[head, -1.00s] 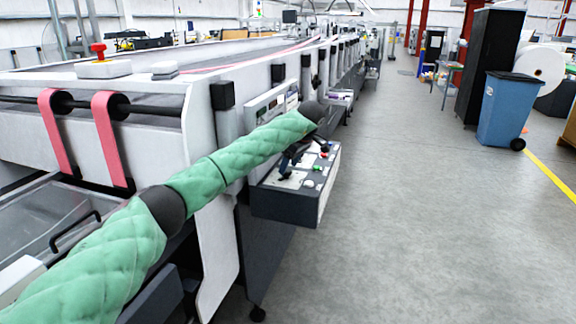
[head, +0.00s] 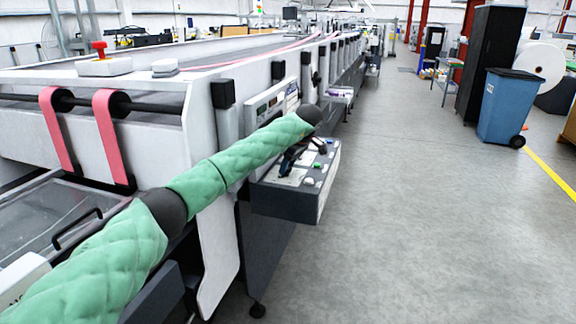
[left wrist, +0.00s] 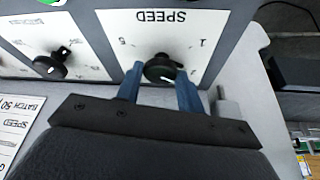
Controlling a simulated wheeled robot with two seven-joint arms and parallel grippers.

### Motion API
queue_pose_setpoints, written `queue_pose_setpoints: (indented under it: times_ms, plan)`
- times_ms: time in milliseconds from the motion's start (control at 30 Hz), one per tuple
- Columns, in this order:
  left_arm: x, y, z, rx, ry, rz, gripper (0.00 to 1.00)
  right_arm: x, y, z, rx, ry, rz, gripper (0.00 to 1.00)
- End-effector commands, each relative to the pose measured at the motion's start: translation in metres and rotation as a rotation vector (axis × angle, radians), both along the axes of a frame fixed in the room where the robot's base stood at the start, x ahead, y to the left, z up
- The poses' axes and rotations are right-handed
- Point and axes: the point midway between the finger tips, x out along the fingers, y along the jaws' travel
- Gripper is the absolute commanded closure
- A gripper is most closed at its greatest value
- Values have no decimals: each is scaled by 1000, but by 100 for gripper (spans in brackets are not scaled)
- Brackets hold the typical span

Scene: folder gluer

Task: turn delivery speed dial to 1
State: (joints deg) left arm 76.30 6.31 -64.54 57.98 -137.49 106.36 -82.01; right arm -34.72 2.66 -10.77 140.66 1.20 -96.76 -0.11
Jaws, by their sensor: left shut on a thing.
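The speed dial (left wrist: 160,68) is a black knob on a white plate (left wrist: 150,28) marked SPEED, seen upside down in the left wrist view. A 5 and a 1 are readable beside it; which number the pointer meets I cannot tell. My left gripper (left wrist: 161,82) has its two blue fingers on either side of the knob, shut on it. In the head view my left gripper (head: 288,160) is over the control box (head: 285,200), and the knob is hidden there. My right gripper is not in view.
A second black knob (left wrist: 50,66) on its own plate sits left of the dial in the left wrist view. A green button (head: 317,166) and a pale button (head: 308,181) are near the gripper. The floor (head: 400,220) to the right is clear.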

Motion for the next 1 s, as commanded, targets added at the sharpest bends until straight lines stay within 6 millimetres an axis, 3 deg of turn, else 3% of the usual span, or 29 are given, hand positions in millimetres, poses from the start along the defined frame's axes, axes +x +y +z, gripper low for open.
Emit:
queue_pose_setpoints:
  times_ms: [367,767,1000]
  plan:
    - [2,0,0,2,-2,189,85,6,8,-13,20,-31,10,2]
    - [5,-2,1,1,-2,563,85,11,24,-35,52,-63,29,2]
    - [7,-1,1,2,-2,773,85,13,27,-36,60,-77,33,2]
